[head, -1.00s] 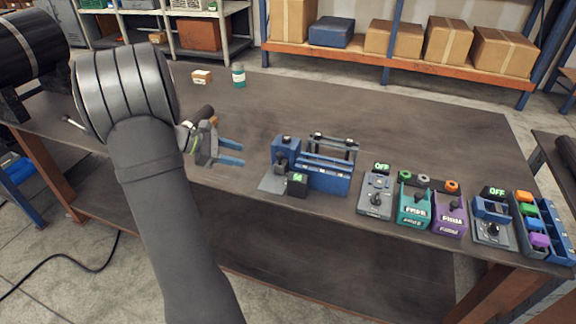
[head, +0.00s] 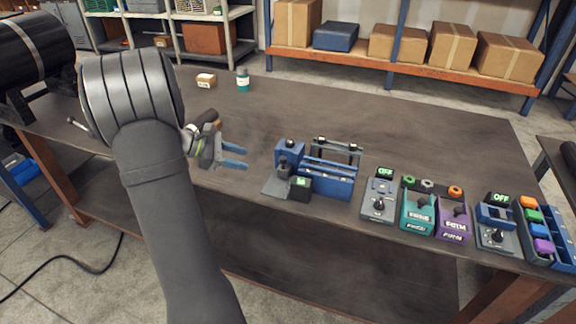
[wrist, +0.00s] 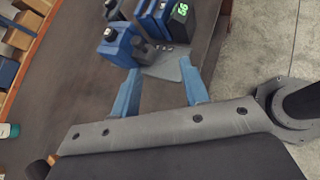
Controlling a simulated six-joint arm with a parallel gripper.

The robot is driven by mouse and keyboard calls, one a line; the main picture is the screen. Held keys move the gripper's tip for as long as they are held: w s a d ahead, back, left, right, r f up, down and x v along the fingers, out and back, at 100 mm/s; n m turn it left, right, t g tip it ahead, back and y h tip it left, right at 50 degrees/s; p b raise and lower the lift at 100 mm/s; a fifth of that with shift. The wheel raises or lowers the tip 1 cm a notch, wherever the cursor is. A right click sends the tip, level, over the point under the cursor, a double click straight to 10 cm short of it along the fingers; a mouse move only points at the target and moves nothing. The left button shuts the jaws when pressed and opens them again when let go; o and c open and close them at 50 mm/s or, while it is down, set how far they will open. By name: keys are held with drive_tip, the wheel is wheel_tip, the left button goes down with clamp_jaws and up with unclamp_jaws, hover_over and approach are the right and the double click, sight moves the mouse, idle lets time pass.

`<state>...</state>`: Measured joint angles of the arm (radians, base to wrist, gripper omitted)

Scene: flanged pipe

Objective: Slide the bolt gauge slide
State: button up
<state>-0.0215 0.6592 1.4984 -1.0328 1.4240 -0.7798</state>
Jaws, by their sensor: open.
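The bolt gauge (head: 327,180) is a blue device on the workbench. It has a grey base plate, a raised rail and a small black box with a green readout. A dark upright knob, which looks like the slide's handle (head: 284,168), stands at its left end. The gauge also shows at the top of the wrist view (wrist: 121,45), with the knob (wrist: 140,45) and the plate beyond my fingertips. My gripper (head: 240,157) is open and empty, left of the gauge and apart from it. Its two blue fingers (wrist: 158,75) point toward the gauge's plate and knob.
Right of the gauge are a grey switch box (head: 380,201), teal (head: 418,212) and purple (head: 454,218) boxes, another switch unit (head: 495,228) and a blue bin (head: 560,235). A small carton (head: 206,80) and a teal bottle (head: 242,80) stand behind. The bench behind the gauge is clear.

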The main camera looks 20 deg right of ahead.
drive_tip(key=shift+d, duration=0.2)
drive_tip(key=shift+c, duration=0.6)
wheel_tip(320, 180, up, 11)
drive_tip(key=m+t+y, duration=0.2)
drive_tip(key=m+y, duration=0.6)
drive_tip(key=y, duration=0.4)
hover_over(283, 158)
wheel_tip(283, 158, down, 17)
drive_tip(key=shift+r, duration=0.1)
